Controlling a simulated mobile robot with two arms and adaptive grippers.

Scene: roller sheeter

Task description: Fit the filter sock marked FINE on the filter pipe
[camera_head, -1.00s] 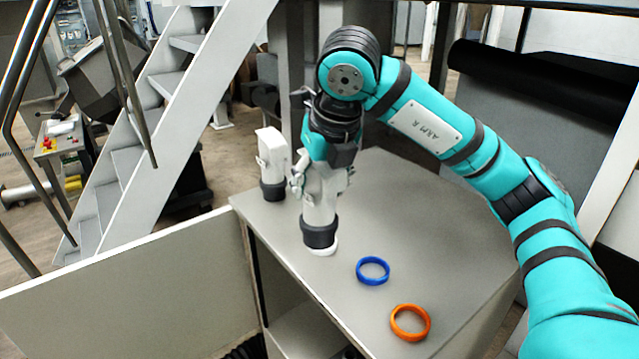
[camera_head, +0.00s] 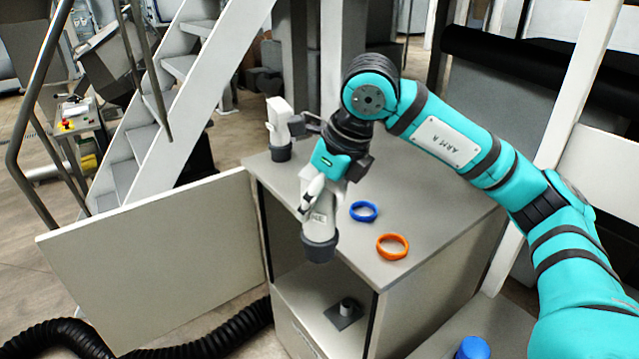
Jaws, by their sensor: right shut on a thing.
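My right gripper (camera_head: 322,188) is shut on a white filter sock (camera_head: 324,213) with a dark grey cuff (camera_head: 319,248) at its lower end. Part of a dark marking shows on the sock, seemingly ending in "NE"; the gripper hides the rest. The sock hangs cuff down at the cabinet's front edge, in front of the opening. A second white sock (camera_head: 277,118) with a dark cuff stands at the back left of the cabinet top; no marking is readable on it. My left gripper is out of view.
A blue ring (camera_head: 364,211) and an orange ring (camera_head: 392,246) lie on the cabinet top (camera_head: 440,205). The cabinet door (camera_head: 150,250) stands open to the left. A black corrugated hose (camera_head: 200,346) lies on the floor. A blue object (camera_head: 472,348) shows at the bottom edge.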

